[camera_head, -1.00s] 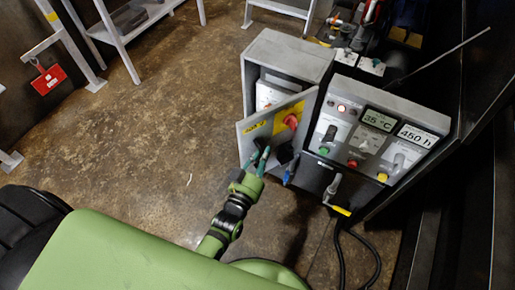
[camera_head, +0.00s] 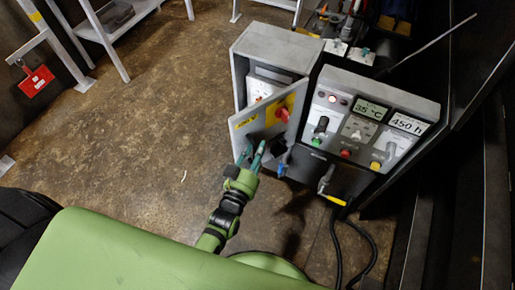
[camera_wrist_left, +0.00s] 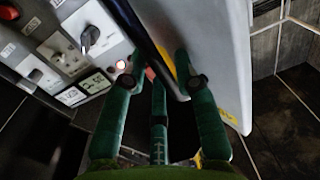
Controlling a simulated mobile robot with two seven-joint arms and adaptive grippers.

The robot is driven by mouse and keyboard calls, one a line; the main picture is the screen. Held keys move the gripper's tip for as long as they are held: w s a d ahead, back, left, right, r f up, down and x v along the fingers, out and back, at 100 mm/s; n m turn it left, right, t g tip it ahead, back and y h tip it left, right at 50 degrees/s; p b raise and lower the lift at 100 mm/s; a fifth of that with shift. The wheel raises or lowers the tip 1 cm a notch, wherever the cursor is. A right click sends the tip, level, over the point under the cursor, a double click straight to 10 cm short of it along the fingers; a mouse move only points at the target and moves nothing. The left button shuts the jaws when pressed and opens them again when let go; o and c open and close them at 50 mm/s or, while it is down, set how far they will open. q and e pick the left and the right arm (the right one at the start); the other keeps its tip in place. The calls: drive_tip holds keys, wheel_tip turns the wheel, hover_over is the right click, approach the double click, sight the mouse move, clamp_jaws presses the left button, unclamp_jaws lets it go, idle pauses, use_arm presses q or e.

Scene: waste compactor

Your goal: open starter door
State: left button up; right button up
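The starter door (camera_head: 262,125) is a grey panel with a yellow label and a red knob. It stands ajar on the grey cabinet (camera_head: 270,47), swung out at its left side, with a gap showing the inside. My left gripper (camera_head: 250,152) is at the door's lower edge. In the left wrist view, my left gripper's green fingers (camera_wrist_left: 160,68) are spread apart, with the door's dark edge (camera_wrist_left: 152,38) running between them. The door's pale face (camera_wrist_left: 222,60) fills the upper right there. Whether the fingers touch the door is unclear. My right gripper is out of view.
A control panel (camera_head: 365,125) with displays, knobs and buttons stands right of the door. A grey shelf (camera_head: 110,30) stands upper left. The brown floor (camera_head: 150,130) to the left is clear.

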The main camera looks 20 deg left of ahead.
use_arm(q)
drive_tip(key=s, duration=1.1)
drive_tip(key=shift+s+a, duration=0.25)
drive_tip(key=shift+a, duration=0.2)
drive_tip(key=shift+w, duration=0.1)
clamp_jaws()
drive_tip(key=w+a+n+g+h+b, duration=0.4)
drive_tip(key=a+h+b, duration=0.2)
drive_tip(key=a, duration=0.4)
drive_tip(key=w+a+n+g+h+b, duration=0.35)
drive_tip(key=a+h+b, duration=0.3)
drive_tip(key=a, duration=0.35)
drive_tip(key=w+d, duration=0.4)
drive_tip(key=d, duration=0.7)
drive_tip(key=shift+w+r+n+p, duration=0.2)
drive_tip(key=shift+n+p, duration=0.25)
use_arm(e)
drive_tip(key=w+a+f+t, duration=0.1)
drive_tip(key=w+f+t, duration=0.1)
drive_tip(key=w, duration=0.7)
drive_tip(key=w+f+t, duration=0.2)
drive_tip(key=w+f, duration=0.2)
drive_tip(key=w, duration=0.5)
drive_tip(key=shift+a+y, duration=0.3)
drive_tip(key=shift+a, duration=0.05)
